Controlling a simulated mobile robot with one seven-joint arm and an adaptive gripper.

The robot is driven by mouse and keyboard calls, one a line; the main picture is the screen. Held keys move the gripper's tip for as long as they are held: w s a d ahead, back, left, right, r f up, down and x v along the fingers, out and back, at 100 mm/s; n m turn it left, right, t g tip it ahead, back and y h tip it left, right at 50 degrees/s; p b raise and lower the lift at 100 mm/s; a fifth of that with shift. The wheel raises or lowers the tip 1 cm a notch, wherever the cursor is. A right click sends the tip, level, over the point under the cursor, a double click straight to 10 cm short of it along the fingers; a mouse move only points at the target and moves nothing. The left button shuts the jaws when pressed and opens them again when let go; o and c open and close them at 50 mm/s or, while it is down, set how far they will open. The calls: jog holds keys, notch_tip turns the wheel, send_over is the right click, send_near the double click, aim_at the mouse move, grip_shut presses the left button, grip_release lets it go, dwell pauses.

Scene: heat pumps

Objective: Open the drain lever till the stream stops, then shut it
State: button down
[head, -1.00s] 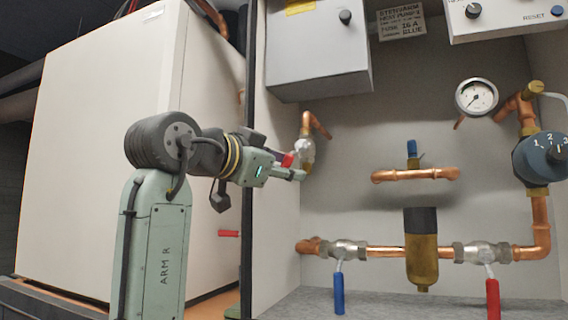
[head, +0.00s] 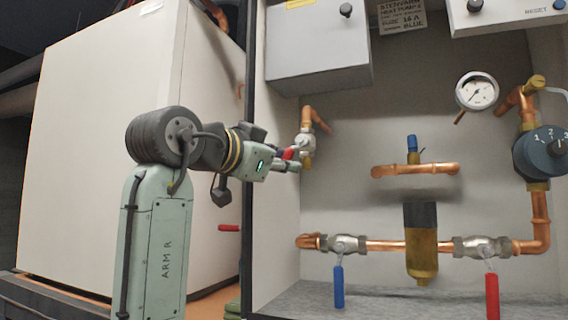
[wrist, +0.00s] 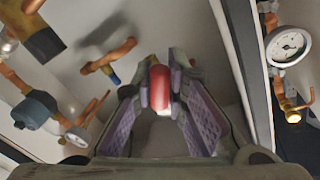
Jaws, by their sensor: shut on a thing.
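The drain valve (head: 306,142) is on the cabinet's left inner wall, below a short copper elbow, with a brass outlet (head: 307,162) pointing down. Its red lever (head: 288,153) points left from the valve toward my gripper (head: 292,165). In the wrist view, the red lever (wrist: 160,88) lies between the fingertips of my gripper (wrist: 159,96), and the fingers are shut on it. I cannot make out a stream below the outlet. The fingers hide part of the lever.
A blue-handled valve (head: 338,286) and another red-handled valve (head: 491,295) hang on the lower copper pipe. A brass filter (head: 421,255) is between them. A gauge (head: 476,93) and blue dial (head: 541,156) are at right. A white casing (head: 100,150) stands behind my arm.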

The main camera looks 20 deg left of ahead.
jog(key=n+b, duration=0.1)
jog(key=d+f+n, duration=0.1)
jog(key=shift+d+n+t+b, duration=0.15)
jog(key=shift+n+t+b, duration=0.15)
jog(key=shift+b, duration=0.05)
jog(key=shift+d+r+n+b, duration=0.15)
jog(key=shift+d+n+b, duration=0.15)
jog(key=shift+n, duration=0.7)
jog(key=c, duration=1.6)
grip_release()
jog(key=shift+s, duration=0.1)
jog(key=v, duration=1.2)
jog(key=shift+f, duration=0.25)
